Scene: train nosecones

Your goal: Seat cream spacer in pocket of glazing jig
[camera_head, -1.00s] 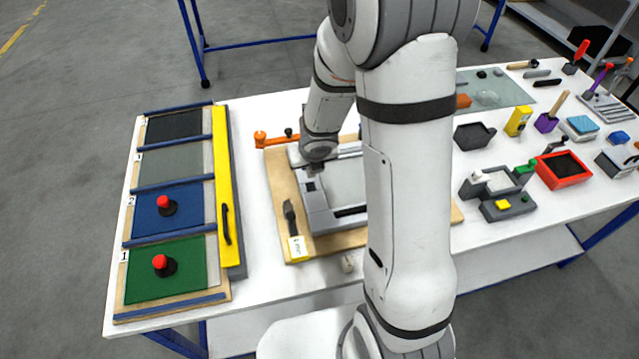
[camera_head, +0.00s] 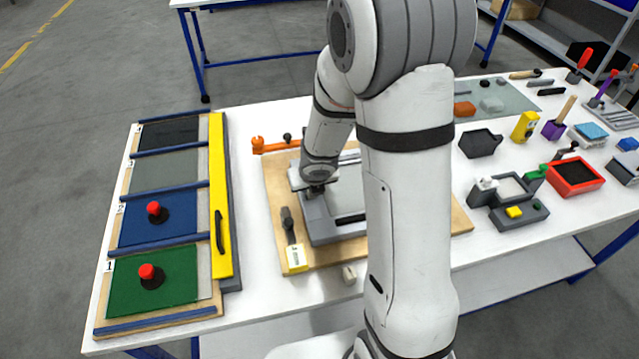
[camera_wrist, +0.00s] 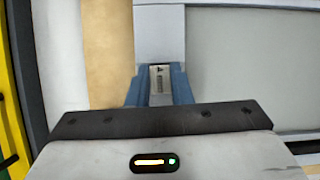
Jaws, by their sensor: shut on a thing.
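The glazing jig (camera_head: 322,229) is a grey frame on a wooden board, partly hidden by my arm in the head view. My gripper (camera_head: 316,191) is over the left bar of the frame. In the wrist view my gripper (camera_wrist: 160,88) has its two blue-grey fingers shut on a small pale piece, which looks like the cream spacer (camera_wrist: 160,76), with a dark mark on it. The light jig bar (camera_wrist: 160,30) runs straight ahead of the fingertips. The pocket cannot be made out, nor whether the spacer touches the jig.
A dark-handled tool with a yellow-white label (camera_head: 297,259) lies on the board's left side. A yellow bar (camera_head: 220,200) edges the mat rack at left.

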